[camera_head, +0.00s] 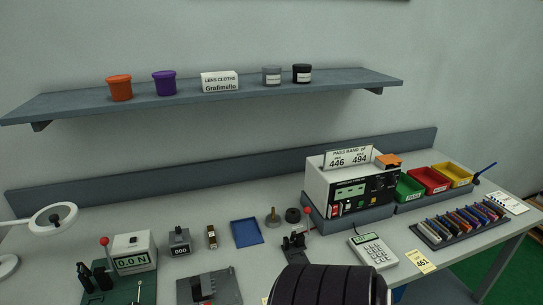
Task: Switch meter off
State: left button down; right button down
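The meter (317,184) is a white box with a black front panel, standing on a grey base at the right of the bench. Its panel (378,190) has a greenish display, red and white parts low on the left and small controls on the right, too small to read. A card reading "PASS BAND pF 446 494" stands on its top, beside an orange item. I cannot tell which control is the power switch. Neither gripper shows. A dark ribbed part, probably of my own arm, is at the bottom centre, below the meter.
A force gauge (132,252) reading 0.0 N stands at the left. Green, red and yellow bins (432,181) and a component rack (459,224) are at right. A shelf (200,95) hangs above.

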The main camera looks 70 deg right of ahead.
aim_at(335, 208)
jog(key=z, duration=2.9)
jog(key=k, duration=0.5)
